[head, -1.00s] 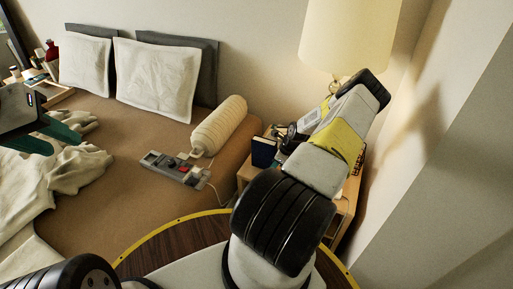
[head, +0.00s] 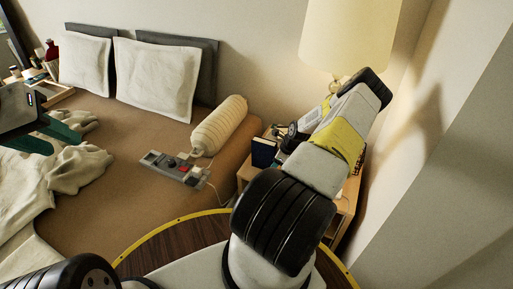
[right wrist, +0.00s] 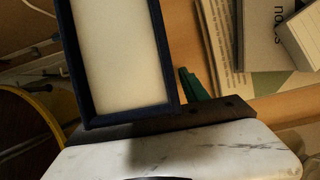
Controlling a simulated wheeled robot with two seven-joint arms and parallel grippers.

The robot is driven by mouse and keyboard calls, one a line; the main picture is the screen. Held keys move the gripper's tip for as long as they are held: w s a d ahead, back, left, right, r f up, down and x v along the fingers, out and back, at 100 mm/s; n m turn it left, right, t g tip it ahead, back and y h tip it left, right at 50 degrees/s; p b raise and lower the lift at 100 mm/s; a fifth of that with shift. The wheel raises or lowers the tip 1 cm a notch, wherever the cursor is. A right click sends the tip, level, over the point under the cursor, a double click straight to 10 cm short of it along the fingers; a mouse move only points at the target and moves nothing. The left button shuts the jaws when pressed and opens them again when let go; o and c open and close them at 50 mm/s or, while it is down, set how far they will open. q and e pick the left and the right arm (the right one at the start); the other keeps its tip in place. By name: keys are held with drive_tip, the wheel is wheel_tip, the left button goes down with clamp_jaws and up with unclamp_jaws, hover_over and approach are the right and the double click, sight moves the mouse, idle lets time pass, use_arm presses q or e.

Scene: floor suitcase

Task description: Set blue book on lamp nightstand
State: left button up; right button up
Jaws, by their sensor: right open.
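The blue book (head: 264,152) stands upright at the left front of the lamp nightstand (head: 246,172). In the right wrist view, the book (right wrist: 120,55) shows large and close, with cream pages framed by a dark blue cover. My right gripper is right at the book; one green finger (right wrist: 192,84) shows just beside its right edge. The other finger is hidden, and I cannot tell whether the book lies between them. In the head view my right arm hides much of the nightstand. My left gripper (head: 48,136) is open and empty above the bed.
The lamp (head: 348,35) rises behind my right arm. Papers and a book with lettering (right wrist: 268,45) lie right of the finger in the wrist view. A wall (head: 435,120) closes the right side.

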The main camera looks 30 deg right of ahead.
drive_tip(key=v, duration=1.1)
drive_tip(key=shift+r, duration=0.1)
